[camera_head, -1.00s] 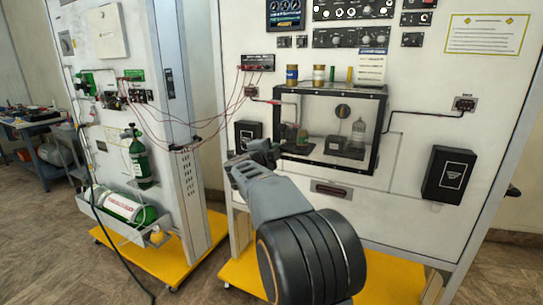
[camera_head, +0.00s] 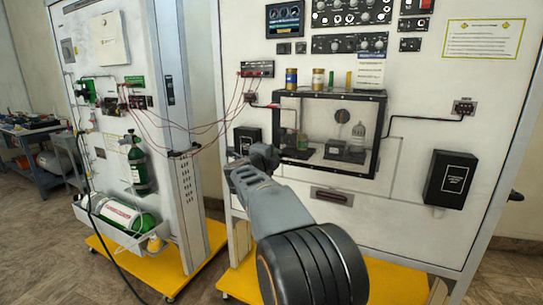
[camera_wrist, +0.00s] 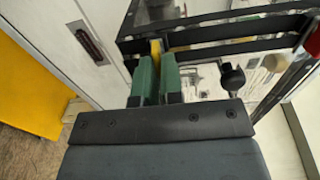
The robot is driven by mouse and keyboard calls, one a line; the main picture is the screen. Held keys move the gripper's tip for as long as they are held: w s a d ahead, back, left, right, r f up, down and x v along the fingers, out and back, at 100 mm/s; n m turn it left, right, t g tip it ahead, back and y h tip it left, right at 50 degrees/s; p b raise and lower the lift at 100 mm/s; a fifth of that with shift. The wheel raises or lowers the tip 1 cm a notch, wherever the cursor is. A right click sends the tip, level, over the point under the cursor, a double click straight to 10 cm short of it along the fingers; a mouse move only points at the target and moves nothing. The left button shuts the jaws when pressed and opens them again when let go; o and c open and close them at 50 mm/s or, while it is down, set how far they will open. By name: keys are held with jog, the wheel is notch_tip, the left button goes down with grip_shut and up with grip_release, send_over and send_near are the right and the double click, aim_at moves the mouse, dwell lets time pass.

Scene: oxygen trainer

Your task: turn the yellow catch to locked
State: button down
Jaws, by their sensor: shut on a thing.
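The yellow catch (camera_wrist: 155,47) shows in the wrist view as a small yellow piece at a black edge of the clear box. My gripper (camera_wrist: 157,72) has green fingers, and they are shut on the catch, one on each side. In the head view my gripper (camera_head: 260,157) is at the lower left of the black-framed clear box (camera_head: 377,140). It hides the catch there, so I cannot tell the catch's angle from that view.
Dark objects stand inside the box, and small jars (camera_head: 318,77) stand on top. A slot handle (camera_head: 332,196) is below it and a black box (camera_head: 451,178) to the right. A second panel with green cylinders (camera_head: 138,160) is at the left. Open floor lies in front.

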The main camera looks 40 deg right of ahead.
jog(key=c, duration=1.3)
grip_release()
jog(key=shift+o, duration=0.2)
jog(key=shift+a, duration=0.15)
jog(key=v, duration=1.3)
jog(key=shift+s+a, duration=0.2)
jog(key=shift+s, duration=0.05)
